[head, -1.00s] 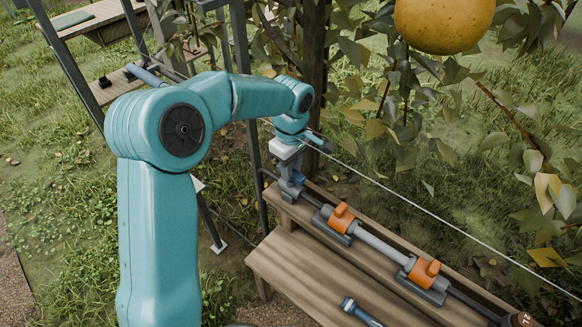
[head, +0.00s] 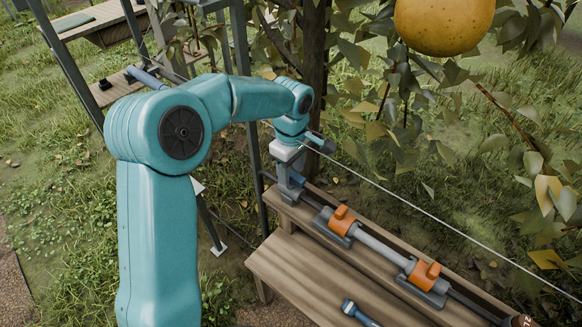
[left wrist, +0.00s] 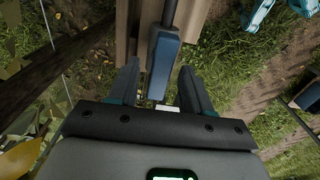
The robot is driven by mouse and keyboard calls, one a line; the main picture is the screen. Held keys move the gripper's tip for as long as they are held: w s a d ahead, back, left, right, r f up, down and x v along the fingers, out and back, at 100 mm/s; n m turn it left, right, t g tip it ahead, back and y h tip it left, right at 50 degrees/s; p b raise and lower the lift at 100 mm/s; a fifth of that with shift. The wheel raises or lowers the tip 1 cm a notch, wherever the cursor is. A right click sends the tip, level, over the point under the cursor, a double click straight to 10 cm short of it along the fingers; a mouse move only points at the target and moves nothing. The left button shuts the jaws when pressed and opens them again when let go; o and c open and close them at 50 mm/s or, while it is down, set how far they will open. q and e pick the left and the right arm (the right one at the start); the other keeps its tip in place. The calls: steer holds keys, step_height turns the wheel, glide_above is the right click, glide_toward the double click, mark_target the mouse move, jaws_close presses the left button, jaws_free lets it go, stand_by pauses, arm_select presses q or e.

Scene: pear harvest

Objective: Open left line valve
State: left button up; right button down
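A dark blue valve-like block (left wrist: 163,62) on a dark rod lies between the fingertips of my left gripper (left wrist: 160,82) in the left wrist view. The fingers stand apart, with a visible gap on the right side. In the head view, the left gripper (head: 287,186) points down at the left end of the pipe line, and the blue part (head: 298,181) shows beside it. The pipe (head: 378,243) runs right along the bench through two orange-topped fittings, left (head: 341,222) and right (head: 424,276). My right gripper is out of view.
The wooden bench (head: 300,270) has a lower front board bearing a blue-ended tool (head: 357,311). A thin pale wire (head: 420,208) crosses above it. A tree trunk (head: 314,90), leaves and a large yellow pear (head: 444,22) stand behind. A dark metal post (head: 245,120) is close left of the gripper.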

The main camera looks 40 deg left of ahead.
mark_target(291, 173)
arm_select(q)
step_height(291, 173, up, 16)
steer(key=p, duration=0.3)
steer(key=shift+r, duration=0.2)
steer(key=shift+s+f, duration=0.1)
steer(key=shift+s, duration=0.05)
stand_by(0.3)
